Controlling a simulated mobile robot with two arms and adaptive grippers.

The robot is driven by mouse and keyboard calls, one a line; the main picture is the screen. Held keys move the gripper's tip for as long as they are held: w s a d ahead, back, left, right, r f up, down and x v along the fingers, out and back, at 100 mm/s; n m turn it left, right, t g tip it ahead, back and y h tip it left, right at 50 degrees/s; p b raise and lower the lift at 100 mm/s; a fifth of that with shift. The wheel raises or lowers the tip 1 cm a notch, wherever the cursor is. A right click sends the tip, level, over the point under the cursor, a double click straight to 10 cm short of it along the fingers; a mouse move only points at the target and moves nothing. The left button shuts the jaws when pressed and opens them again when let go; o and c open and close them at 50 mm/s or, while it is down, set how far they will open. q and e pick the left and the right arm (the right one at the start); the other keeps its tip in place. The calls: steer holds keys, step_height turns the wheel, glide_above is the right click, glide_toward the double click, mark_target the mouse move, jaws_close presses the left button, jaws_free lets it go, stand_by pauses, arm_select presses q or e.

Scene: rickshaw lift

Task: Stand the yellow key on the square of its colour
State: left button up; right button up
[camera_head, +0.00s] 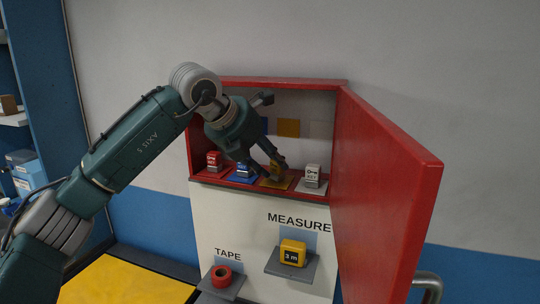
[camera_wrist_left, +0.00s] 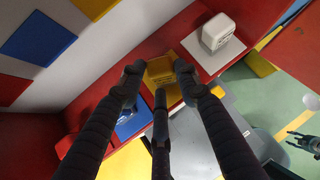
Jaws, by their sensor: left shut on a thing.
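My left gripper (camera_head: 268,171) is inside the red cabinet, its fingers shut around the yellow key (camera_head: 276,167), a small block. The key is upright at the yellow square (camera_head: 275,184) on the cabinet floor. I cannot tell whether its base touches the square. In the left wrist view the fingers (camera_wrist_left: 158,78) close around the yellow key (camera_wrist_left: 160,68), with part of the yellow square (camera_wrist_left: 175,96) showing beside it. My right gripper (camera_wrist_left: 300,142) shows small at the right edge of the wrist view, its fingers spread and empty.
Red (camera_head: 214,160), blue (camera_head: 244,171) and white (camera_head: 312,174) blocks stand close beside the yellow one. The open red door (camera_head: 388,190) stands to the right. Below are a tape roll (camera_head: 221,277) and a yellow measure (camera_head: 292,252) on small shelves.

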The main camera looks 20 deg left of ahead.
arm_select(q)
steer(key=shift+f, duration=0.1)
steer(key=o, duration=1.2)
steer(key=shift+o, duration=0.2)
steer(key=shift+r, duration=0.2)
steer(key=shift+s+a+r+b, duration=0.15)
steer(key=shift+s+b, duration=0.15)
steer(key=shift+b, duration=0.1)
steer(key=b+v, duration=0.3)
steer(key=v, duration=0.8)
steer(key=shift+r, duration=0.1)
